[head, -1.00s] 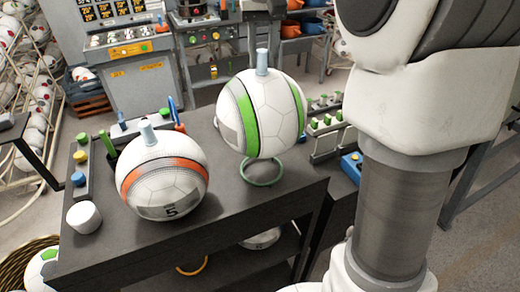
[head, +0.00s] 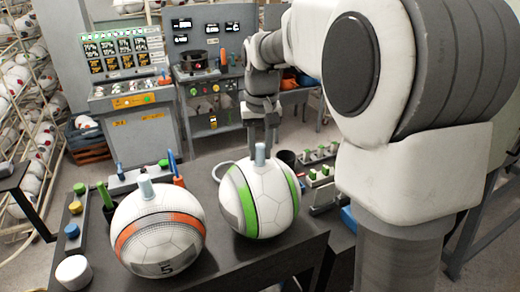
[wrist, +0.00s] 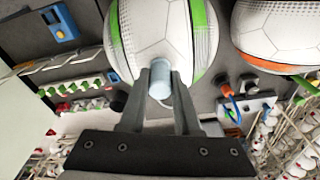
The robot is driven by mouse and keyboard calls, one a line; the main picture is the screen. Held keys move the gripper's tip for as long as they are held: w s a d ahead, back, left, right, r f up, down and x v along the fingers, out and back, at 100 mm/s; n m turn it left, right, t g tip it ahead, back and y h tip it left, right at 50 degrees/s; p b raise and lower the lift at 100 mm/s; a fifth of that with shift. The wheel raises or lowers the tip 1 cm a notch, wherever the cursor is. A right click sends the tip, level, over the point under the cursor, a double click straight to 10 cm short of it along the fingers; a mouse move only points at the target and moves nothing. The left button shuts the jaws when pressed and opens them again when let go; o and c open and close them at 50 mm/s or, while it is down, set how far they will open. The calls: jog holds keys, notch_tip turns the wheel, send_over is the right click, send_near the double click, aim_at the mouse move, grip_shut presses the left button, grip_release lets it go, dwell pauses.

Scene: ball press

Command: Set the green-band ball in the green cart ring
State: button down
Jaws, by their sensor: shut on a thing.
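The green-band ball (head: 274,212), white with green stripes, is over the cart top (head: 240,262), right of the orange-band ball. It also shows in the wrist view (wrist: 162,30). My gripper (head: 262,141) comes down over it from behind. In the wrist view, the two fingers of my gripper (wrist: 160,80) are shut on the pale blue peg (wrist: 160,79) on top of the ball. The ball hides the green cart ring in the head view. I cannot tell whether the ball rests in it.
The orange-band ball (head: 158,235) stands close on the left, its own peg upright. A white cylinder (head: 73,272) and coloured knobs (head: 72,231) line the left edge. A rack with green pieces (head: 320,168) is at the right. Machines (head: 130,85) stand behind.

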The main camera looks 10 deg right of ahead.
jog(key=shift+f, duration=0.15)
jog(key=c, duration=0.6)
grip_release()
